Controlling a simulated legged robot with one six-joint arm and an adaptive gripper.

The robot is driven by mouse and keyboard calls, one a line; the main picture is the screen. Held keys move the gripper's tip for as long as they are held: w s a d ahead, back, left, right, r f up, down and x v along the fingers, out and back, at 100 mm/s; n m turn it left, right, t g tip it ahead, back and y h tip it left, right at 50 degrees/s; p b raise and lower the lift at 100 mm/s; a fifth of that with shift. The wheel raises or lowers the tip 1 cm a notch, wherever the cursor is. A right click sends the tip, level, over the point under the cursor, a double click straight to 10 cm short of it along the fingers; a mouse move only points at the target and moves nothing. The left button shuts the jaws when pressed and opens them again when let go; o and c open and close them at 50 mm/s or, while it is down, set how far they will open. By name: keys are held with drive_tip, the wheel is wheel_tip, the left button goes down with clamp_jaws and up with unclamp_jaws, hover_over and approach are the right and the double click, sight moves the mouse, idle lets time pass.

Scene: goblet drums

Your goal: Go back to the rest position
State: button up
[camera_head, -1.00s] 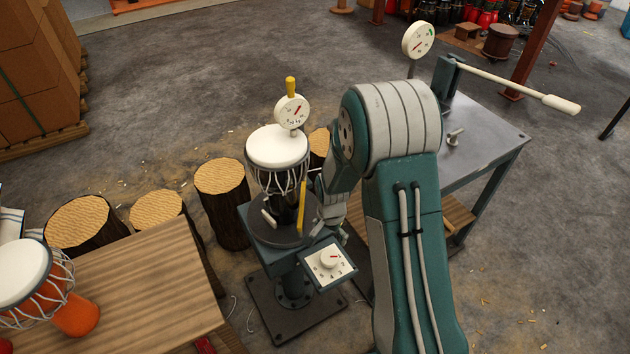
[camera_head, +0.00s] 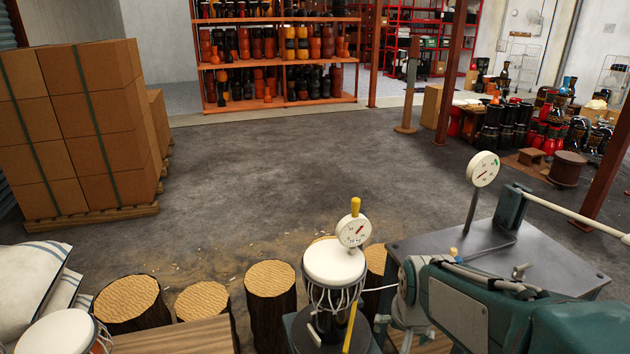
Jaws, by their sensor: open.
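My arm reaches in from the lower right, with its teal link across the bottom right corner. My gripper (camera_head: 403,318) is at its grey end, just right of the drum stand, low in the picture. It is open and I see nothing held in it; its fingertips are hard to make out. A goblet drum (camera_head: 334,264) with a white head and cords stands upright on the round dark plate of a teal stand, apart from my gripper. A white dial gauge (camera_head: 354,230) with a yellow top stands behind the drum, and a yellow bar (camera_head: 350,326) is in front of it.
A grey metal bench (camera_head: 530,262) with a second dial (camera_head: 483,169) and a long lever stands close by my arm. Several log stumps (camera_head: 271,290) and a wooden table (camera_head: 180,336) are at the left. Stacked boxes (camera_head: 85,130) stand further back. The middle floor is clear.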

drive_tip(key=s+r+n+t, duration=0.1)
drive_tip(key=s+r+n, duration=0.1)
drive_tip(key=s+r, duration=0.2)
drive_tip(key=s+r+n+t, duration=0.1)
drive_tip(key=s+r, duration=0.3)
drive_tip(key=s, duration=0.5)
drive_tip(key=shift+r+n, duration=0.2)
drive_tip(key=shift+n, duration=0.2)
drive_tip(key=shift+w, duration=0.1)
idle(0.5)
drive_tip(key=w+f+n+g, duration=0.3)
drive_tip(key=w+f+n, duration=0.7)
drive_tip(key=w+f, duration=0.45)
drive_tip(key=w+f+n, duration=0.2)
drive_tip(key=f, duration=0.8)
drive_tip(key=w+f+n+g, duration=0.1)
drive_tip(key=w+f+n, duration=0.1)
drive_tip(key=f, duration=0.8)
drive_tip(key=w+f+n+g, duration=0.1)
drive_tip(key=f+n, duration=0.3)
drive_tip(key=f, duration=0.6)
drive_tip(key=shift+w+f, duration=0.15)
drive_tip(key=shift+w, duration=0.5)
